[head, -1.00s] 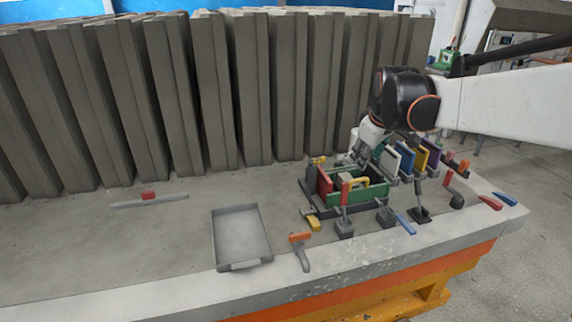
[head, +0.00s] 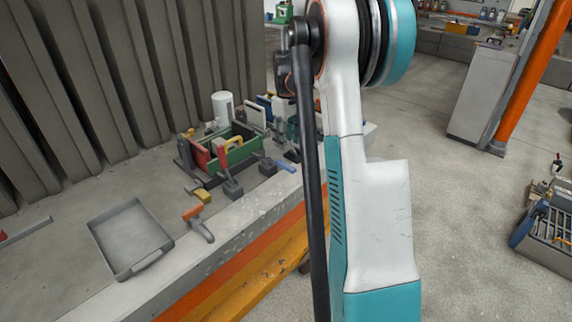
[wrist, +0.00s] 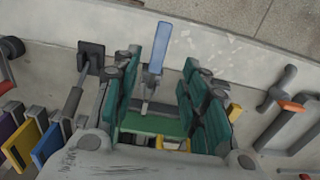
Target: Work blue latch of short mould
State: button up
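The short mould, a small box with green (head: 240,150) and red (head: 201,157) sides, sits on the concrete bench. Its blue latch handle (head: 285,166) sticks out toward the bench's front edge. In the wrist view the blue handle (wrist: 159,45) stands on a grey stem above a green side (wrist: 155,125). My gripper (wrist: 161,85) is open, its teal-padded fingers left and right of the latch stem. No contact with the latch shows, and the depth between them is unclear. In the head view my arm hides most of the gripper.
A grey tray (head: 96,238) and an orange-handled tool (head: 200,224) lie left of the mould. Yellow (wrist: 15,150) and blue (wrist: 48,143) panels stand close left in the wrist view. Tall grey slabs (head: 70,90) line the back.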

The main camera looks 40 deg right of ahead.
aim_at(287, 165)
notch_tip(287, 165, down, 10)
jog(key=b, duration=0.3)
jog(key=shift+r, duration=0.1)
grip_shut()
